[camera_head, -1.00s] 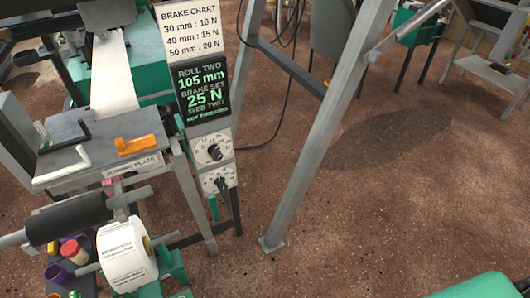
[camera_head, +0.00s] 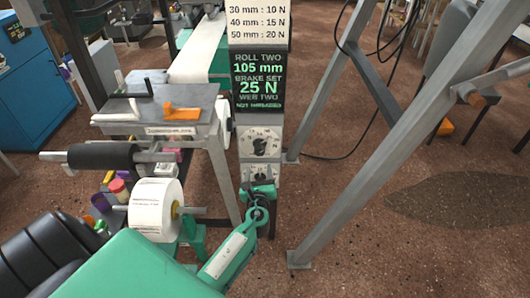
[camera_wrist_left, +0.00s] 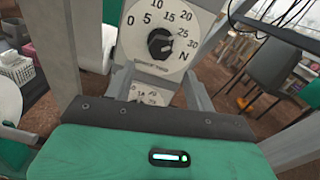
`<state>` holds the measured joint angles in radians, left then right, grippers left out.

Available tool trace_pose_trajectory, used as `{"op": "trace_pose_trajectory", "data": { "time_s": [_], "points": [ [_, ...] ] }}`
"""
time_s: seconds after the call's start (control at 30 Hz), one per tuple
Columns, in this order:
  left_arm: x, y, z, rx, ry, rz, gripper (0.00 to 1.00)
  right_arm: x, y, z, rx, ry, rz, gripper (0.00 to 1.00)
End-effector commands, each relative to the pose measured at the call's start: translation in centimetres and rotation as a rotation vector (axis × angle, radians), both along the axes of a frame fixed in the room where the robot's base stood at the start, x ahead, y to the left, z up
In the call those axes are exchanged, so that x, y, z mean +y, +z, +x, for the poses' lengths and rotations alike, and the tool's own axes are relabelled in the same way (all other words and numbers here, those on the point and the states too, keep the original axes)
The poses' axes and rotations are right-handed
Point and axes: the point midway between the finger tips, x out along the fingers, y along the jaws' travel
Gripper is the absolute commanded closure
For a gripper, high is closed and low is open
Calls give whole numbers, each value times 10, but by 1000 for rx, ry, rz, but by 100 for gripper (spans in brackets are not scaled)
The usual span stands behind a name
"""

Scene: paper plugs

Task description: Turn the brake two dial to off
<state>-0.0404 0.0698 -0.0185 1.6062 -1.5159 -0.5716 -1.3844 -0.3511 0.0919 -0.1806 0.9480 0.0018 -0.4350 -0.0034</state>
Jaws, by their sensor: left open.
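Two white-faced dials with dark knobs are on the grey post below the screen: an upper dial (camera_head: 260,143) and a lower dial (camera_head: 259,171). The lower dial (camera_wrist_left: 150,95) is partly hidden by my gripper body. My left gripper (camera_head: 259,188) is open in front of the lower dial, covering its lower part. Contact cannot be told. My right gripper is not in view.
The screen (camera_head: 259,80) reads roll two, 105 mm, brake set 25 N. A white paper roll (camera_head: 154,205) and the splicing table (camera_head: 150,108) stand left of the dials. Slanted grey frame legs (camera_head: 410,130) stand right. Open brown floor lies between.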

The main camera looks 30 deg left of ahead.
Motion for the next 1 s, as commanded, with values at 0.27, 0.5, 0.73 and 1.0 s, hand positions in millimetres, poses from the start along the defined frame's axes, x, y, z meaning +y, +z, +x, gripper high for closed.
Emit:
{"op": "trace_pose_trajectory", "data": {
  "time_s": [0.27, 0.5, 0.73, 1.0],
  "points": [
    [31, 1, 50, -1, 0, -2, 45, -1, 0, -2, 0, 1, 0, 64],
    [47, -1, 78, 0, 1, -2, 45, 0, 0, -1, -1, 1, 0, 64],
    [52, -1, 85, 0, 0, -4, 45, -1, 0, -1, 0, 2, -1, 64],
    [52, -1, 85, 0, 0, -4, 57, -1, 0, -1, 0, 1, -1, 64]
  ]
}}
